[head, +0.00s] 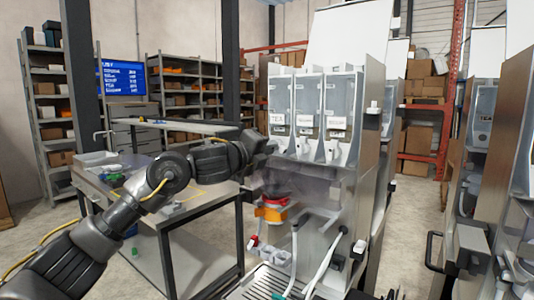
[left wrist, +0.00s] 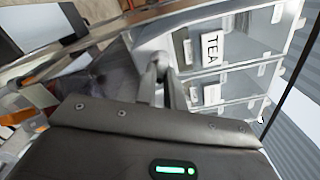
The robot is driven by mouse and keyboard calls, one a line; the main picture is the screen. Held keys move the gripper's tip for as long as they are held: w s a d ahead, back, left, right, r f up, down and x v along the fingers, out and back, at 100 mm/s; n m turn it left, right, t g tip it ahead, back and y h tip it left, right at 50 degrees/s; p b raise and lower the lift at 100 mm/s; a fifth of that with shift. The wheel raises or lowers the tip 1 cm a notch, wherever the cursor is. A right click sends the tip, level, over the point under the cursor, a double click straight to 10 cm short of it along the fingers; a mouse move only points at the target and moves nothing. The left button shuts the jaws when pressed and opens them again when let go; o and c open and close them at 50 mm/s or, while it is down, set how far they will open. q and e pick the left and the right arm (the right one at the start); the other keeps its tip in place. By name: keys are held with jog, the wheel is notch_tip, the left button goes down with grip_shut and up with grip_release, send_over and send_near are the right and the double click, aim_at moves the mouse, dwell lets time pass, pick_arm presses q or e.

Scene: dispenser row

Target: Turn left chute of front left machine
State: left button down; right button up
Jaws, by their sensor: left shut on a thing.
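The front left machine (head: 345,130) holds three clear canisters side by side, the left one (head: 280,92) labelled TEA. My left gripper (head: 268,147) is at the lower front of the TEA canister, where its chute sits. That chute is mostly hidden by the gripper in the head view. In the left wrist view my left gripper (left wrist: 162,80) is shut on the left chute (left wrist: 161,60), beside the TEA label (left wrist: 210,46). How far the chute is turned is hard to tell. The middle chute (head: 303,147) and right chute (head: 333,151) are free. My right gripper is not in view.
Below the canisters are a red and orange part (head: 271,206), white hoses (head: 325,262) and a drip tray (head: 262,284). A metal table (head: 205,205) stands left of the machine, under my arm. More machines (head: 480,120) stand at the right across a narrow floor gap.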

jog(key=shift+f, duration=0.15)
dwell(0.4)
pick_arm(q)
jog(key=c, duration=1.5)
grip_release()
